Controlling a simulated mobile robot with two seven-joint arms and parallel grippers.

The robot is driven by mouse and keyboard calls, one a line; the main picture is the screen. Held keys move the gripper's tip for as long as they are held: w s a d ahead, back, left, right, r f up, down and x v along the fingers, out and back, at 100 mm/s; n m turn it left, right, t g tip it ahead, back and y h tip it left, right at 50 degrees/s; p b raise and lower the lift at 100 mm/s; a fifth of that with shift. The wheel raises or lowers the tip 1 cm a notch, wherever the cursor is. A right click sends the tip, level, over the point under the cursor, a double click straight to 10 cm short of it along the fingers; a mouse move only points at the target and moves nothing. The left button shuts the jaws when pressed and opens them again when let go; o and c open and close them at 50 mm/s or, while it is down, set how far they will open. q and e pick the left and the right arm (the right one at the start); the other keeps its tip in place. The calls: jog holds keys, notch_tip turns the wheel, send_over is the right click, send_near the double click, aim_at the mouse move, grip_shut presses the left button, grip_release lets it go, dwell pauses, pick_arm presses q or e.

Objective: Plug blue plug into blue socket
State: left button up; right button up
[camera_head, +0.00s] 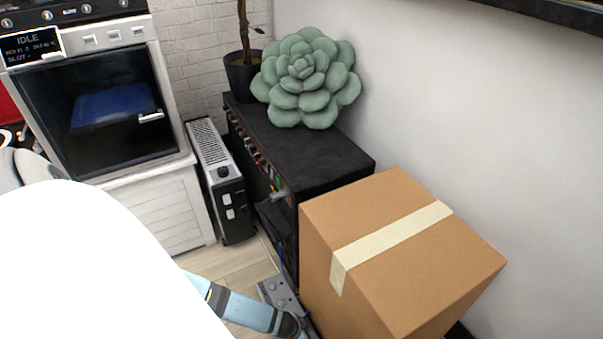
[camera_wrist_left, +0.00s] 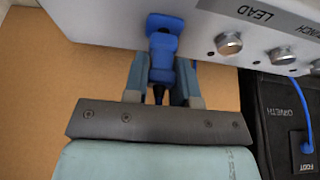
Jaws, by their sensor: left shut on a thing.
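The blue plug (camera_wrist_left: 162,70) shows in the left wrist view, between the two fingers of my left gripper (camera_wrist_left: 163,82), which is shut on it. The plug's far end meets a blue piece (camera_wrist_left: 165,22) on the edge of a white panel (camera_wrist_left: 110,14). This piece looks like the blue socket. I cannot tell how deep the plug sits. In the head view my left arm reaches in at the bottom, and its gripper and the plug cannot be made out clearly beside the cardboard box. My right gripper is not in view.
The white panel has metal knobs (camera_wrist_left: 229,43) and a LEAD label. Right of it, a blue cable runs to another blue plug (camera_wrist_left: 304,142) marked FOOT. The cardboard box (camera_head: 390,250) stands close by the arm. A black cabinet (camera_head: 310,145) bears a succulent cushion (camera_head: 305,80).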

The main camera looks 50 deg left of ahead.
pick_arm(q)
jog(key=shift+f+b, duration=0.5)
jog(key=shift+f, duration=0.2)
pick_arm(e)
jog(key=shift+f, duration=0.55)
pick_arm(q)
jog(key=o, duration=1)
jog(key=shift+r, duration=0.1)
jog(key=shift+c, duration=0.2)
jog(key=shift+r, duration=0.25)
jog(key=p+v, duration=0.8)
jog(key=v, duration=0.5)
jog(key=shift+s, duration=0.15)
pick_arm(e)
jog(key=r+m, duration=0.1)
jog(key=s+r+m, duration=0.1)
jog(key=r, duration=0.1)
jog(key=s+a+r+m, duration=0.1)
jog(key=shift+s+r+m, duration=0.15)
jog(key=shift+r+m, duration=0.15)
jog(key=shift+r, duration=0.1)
